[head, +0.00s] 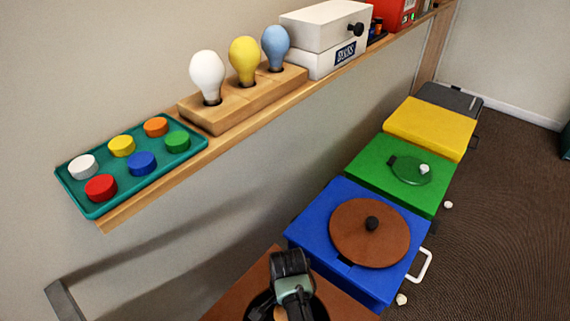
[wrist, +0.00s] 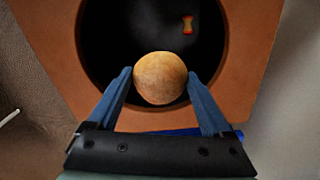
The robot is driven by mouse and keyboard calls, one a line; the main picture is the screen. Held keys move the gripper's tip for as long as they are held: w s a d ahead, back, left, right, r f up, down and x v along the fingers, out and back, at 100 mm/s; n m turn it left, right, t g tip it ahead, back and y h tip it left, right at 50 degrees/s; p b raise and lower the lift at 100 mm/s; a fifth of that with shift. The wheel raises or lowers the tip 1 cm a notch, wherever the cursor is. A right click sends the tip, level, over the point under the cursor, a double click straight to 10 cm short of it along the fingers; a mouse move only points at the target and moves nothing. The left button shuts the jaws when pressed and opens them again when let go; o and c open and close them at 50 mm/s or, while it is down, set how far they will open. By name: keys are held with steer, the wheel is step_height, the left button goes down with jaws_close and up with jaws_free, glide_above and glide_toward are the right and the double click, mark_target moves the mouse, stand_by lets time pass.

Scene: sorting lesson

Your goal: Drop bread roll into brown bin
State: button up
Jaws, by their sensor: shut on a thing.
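The brown bin (head: 340,306) stands at the bottom of the head view, with a round dark opening in its top. Its brown top (wrist: 52,38) surrounds the opening in the wrist view. My gripper (head: 291,308) is over the opening. In the wrist view, my gripper's two blue fingers are shut on the round, tan bread roll (wrist: 160,76), one on each side. The roll shows against the dark opening, near its lower edge in the picture. In the head view my gripper hides most of the roll.
A brown round lid (head: 352,225) with a black knob lies on the blue bin (head: 310,232). Green (head: 363,163) and yellow (head: 430,122) bins stand beyond. An apple core (wrist: 187,25) lies inside the brown bin. A wall shelf (head: 165,197) above holds a tray, bulbs and boxes.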

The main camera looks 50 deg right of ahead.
steer(key=shift+f+b, duration=1.4)
steer(key=shift+f, duration=0.4)
steer(key=o, duration=1.1)
step_height(320, 180, up, 13)
steer(key=shift+r+p, duration=0.1)
steer(key=shift+p, duration=1.05)
